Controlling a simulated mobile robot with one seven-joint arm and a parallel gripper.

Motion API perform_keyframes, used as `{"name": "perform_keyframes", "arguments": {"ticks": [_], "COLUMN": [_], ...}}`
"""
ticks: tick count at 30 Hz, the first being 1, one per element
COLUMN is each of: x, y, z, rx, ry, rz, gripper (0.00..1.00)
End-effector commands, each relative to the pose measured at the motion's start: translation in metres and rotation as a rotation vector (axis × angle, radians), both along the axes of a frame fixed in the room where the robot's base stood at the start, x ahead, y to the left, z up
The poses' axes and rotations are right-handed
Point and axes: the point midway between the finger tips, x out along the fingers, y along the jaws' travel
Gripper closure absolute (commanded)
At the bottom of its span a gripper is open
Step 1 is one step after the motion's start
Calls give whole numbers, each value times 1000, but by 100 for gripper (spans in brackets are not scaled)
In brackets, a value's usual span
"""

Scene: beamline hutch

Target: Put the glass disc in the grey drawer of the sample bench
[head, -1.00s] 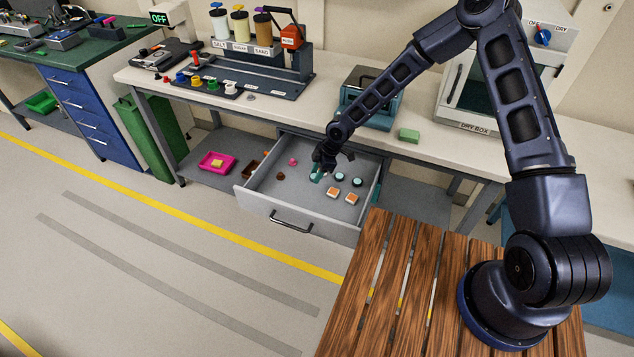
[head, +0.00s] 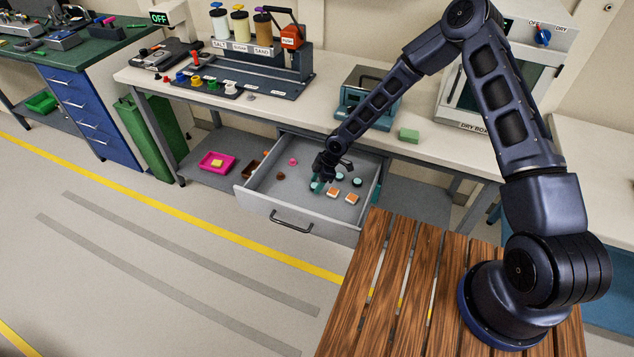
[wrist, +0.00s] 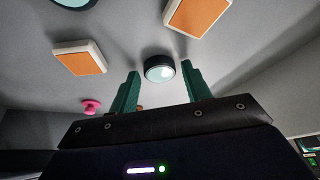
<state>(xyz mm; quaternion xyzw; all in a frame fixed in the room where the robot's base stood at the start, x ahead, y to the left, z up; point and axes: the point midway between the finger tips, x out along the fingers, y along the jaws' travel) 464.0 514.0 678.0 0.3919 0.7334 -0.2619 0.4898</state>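The grey drawer (head: 262,200) under the sample bench (head: 300,110) is pulled open. My gripper (head: 318,186) reaches down into it, its green fingers apart. In the wrist view a round glass disc (wrist: 159,68) with a dark rim and pale face lies between the fingertips, with a gap on each side; it seems to rest on the drawer floor. My gripper hides it in the head view. Similar dark-rimmed discs (head: 339,176) (head: 357,182) lie to the right in the drawer.
Two orange-topped square tiles (head: 334,195) (head: 351,198), a pink knob-like piece (head: 293,161) and a small brown piece (head: 280,176) also lie in the drawer. A pink tray (head: 217,162) stands on the lower shelf. A green block (head: 409,135) lies on the benchtop above.

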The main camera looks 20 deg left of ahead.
Motion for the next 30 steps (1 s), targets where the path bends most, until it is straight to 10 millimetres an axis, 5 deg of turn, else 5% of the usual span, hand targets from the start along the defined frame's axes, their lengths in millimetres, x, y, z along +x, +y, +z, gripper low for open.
{"name": "perform_keyframes", "arguments": {"ticks": [14, 30], "x": [2, 22], "y": [-2, -33], "z": [10, 96], "rx": [0, 0], "ry": [0, 0], "rz": [-1, -1], "gripper": [43, 43]}}
